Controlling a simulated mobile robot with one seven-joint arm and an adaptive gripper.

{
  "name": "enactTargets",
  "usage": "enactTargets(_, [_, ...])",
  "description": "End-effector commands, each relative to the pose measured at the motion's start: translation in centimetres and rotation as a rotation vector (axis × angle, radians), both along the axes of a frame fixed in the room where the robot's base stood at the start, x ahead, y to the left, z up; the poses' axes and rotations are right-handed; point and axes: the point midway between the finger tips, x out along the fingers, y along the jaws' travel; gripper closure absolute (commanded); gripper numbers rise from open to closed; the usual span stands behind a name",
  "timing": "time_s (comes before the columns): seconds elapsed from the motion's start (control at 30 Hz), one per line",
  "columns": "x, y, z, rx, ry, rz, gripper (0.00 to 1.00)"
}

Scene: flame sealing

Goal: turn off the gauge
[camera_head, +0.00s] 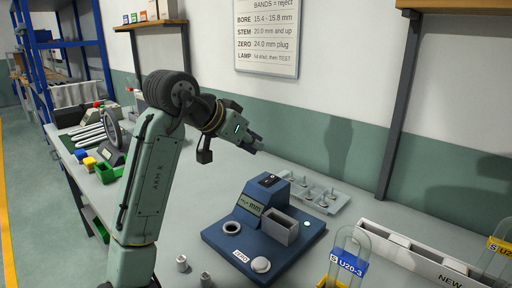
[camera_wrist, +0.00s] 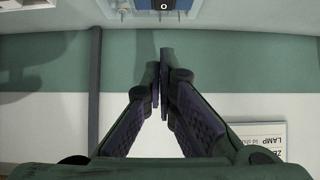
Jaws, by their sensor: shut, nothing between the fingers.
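The gauge (camera_head: 240,198) is a blue unit with a small display reading in mm, on a wide blue base plate. A black switch (camera_head: 269,180) is on its sloped top. The base carries a ring-shaped socket, a grey open box, a round button by a ZERO label and a small green light. In the wrist view, part of the blue gauge and its black switch (camera_wrist: 165,6) marked O show at the top edge. My gripper (camera_head: 257,144) is shut and empty, above and behind the gauge, apart from it. Its fingertips (camera_wrist: 163,62) also show in the wrist view.
A grey tray (camera_head: 338,201) with several small metal parts lies behind the gauge. Two small metal plugs (camera_head: 182,263) stand in front at left. A wall sign (camera_head: 267,35) hangs behind.

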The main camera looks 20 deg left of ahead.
Motion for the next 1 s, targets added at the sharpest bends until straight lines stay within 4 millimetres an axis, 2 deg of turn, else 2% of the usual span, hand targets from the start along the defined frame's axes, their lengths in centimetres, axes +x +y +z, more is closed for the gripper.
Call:
enactTargets(0.37, [5.9,-2.2,-4.7,-0.001,0.003,-0.002,1.00])
enactTargets(0.5, [5.9,-2.1,-7.0,-0.002,0.003,0.001,1.00])
enactTargets(0.63, [6.0,-2.2,-8.2,-0.001,0.001,0.000,1.00])
enactTargets(1.0, [6.1,-2.3,-8.7,0.001,0.001,-0.001,1.00])
